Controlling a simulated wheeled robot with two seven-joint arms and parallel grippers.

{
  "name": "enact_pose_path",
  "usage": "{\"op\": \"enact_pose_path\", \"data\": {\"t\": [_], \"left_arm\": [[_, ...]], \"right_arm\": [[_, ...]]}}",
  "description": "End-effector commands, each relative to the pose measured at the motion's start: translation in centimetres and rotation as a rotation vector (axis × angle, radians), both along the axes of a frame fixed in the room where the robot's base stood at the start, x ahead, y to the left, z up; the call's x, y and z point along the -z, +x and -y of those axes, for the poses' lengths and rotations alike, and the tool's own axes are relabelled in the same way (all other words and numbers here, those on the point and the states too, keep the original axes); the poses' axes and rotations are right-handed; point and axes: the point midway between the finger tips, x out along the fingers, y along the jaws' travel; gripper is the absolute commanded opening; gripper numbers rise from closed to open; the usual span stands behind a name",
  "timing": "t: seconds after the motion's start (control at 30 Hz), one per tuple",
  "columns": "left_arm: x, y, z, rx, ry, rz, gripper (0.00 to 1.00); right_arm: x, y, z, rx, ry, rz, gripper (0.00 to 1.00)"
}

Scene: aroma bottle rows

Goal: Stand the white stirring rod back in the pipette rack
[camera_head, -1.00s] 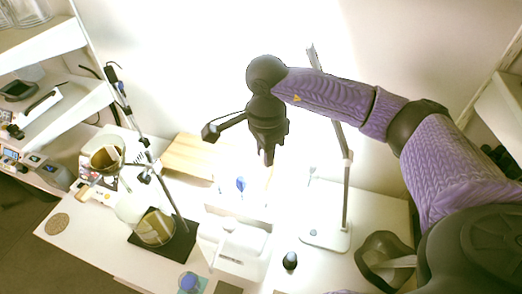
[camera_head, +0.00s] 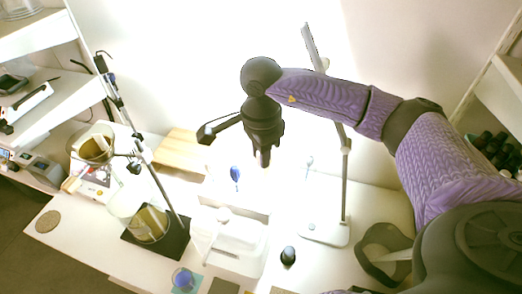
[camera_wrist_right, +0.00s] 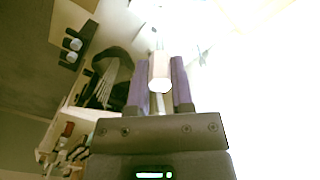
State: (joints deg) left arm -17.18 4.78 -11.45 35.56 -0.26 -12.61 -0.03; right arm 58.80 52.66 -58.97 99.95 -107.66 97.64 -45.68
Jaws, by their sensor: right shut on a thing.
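My right gripper (camera_head: 263,160) hangs fingers down over the back of the bright table. In the right wrist view its two purple fingers (camera_wrist_right: 160,62) are shut on a pale, round-ended piece, which looks like the white stirring rod (camera_wrist_right: 160,75). In the head view the rod is lost in the glare below the fingers. A blue-topped pipette (camera_head: 236,173) stands upright to the left of the gripper, and a paler slim one (camera_head: 309,162) to the right. The pipette rack is washed out, and I cannot make out its holes. My left gripper is out of view.
A metal stand with flasks (camera_head: 152,224) stands on a black base at left. A white box (camera_head: 232,240) sits at the front middle, with a dark round-topped bottle (camera_head: 288,256) to its right. A tall lamp post (camera_head: 345,185) rises right of my gripper.

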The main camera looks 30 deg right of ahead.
Motion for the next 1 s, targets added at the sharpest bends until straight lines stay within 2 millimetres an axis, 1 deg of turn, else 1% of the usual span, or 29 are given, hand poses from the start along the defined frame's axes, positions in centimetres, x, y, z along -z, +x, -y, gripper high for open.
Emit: {"op": "enact_pose_path", "data": {"t": [0.27,0.67,1.0], "left_arm": [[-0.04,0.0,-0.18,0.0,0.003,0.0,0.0],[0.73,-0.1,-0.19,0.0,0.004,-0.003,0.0],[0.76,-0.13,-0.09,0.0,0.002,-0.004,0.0]], "right_arm": [[-0.05,0.0,0.01,0.0,0.0,0.0,0.0],[0.64,-0.01,0.0,0.0,0.0,0.0,0.0],[0.66,-0.01,0.0,0.0,0.0,0.0,0.0]]}}
